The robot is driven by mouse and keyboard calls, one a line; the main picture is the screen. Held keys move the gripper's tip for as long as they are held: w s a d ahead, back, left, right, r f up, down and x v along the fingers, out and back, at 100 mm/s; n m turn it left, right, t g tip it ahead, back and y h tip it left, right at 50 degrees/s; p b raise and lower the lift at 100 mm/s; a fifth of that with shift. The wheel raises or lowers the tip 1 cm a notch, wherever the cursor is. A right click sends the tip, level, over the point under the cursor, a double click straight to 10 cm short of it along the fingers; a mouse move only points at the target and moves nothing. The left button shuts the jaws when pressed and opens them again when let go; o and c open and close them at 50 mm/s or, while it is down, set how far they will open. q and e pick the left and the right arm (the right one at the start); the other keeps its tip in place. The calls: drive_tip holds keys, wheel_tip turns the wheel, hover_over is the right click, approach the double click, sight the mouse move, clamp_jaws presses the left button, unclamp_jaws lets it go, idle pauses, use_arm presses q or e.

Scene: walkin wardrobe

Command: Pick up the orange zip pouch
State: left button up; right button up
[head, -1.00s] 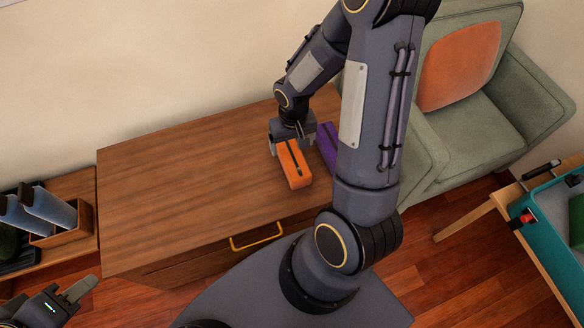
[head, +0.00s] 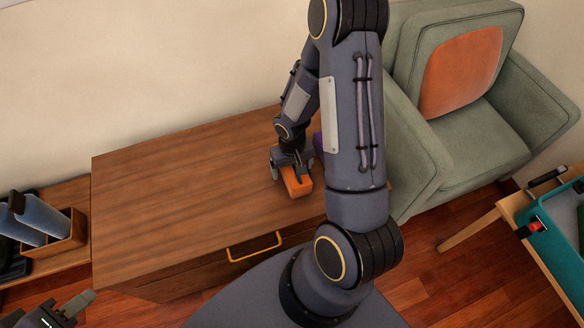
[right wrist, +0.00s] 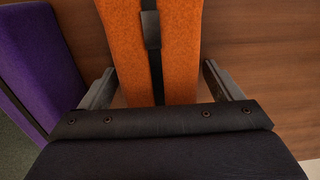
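The orange zip pouch (head: 298,184) lies on the wooden dresser top, near its right end. My right gripper (head: 291,170) is down over it, covering its far part. In the right wrist view the orange pouch (right wrist: 180,50), with a dark zip strip, lies between the two fingers (right wrist: 158,68). The fingers are open astride it, with narrow strips of wood showing beside the pouch. My left gripper (head: 82,302) is at the bottom left, away from the pouch; whether it is open is unclear.
A purple pouch (right wrist: 40,60) lies close beside the orange one, mostly hidden by my arm in the head view. The dresser top (head: 180,190) is clear to the left. A green armchair (head: 480,130) stands to the right, a teal case (head: 555,240) at far right.

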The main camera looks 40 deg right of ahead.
drive_tip(key=c, duration=1.2)
drive_tip(key=shift+o, duration=0.2)
drive_tip(key=shift+r, duration=0.1)
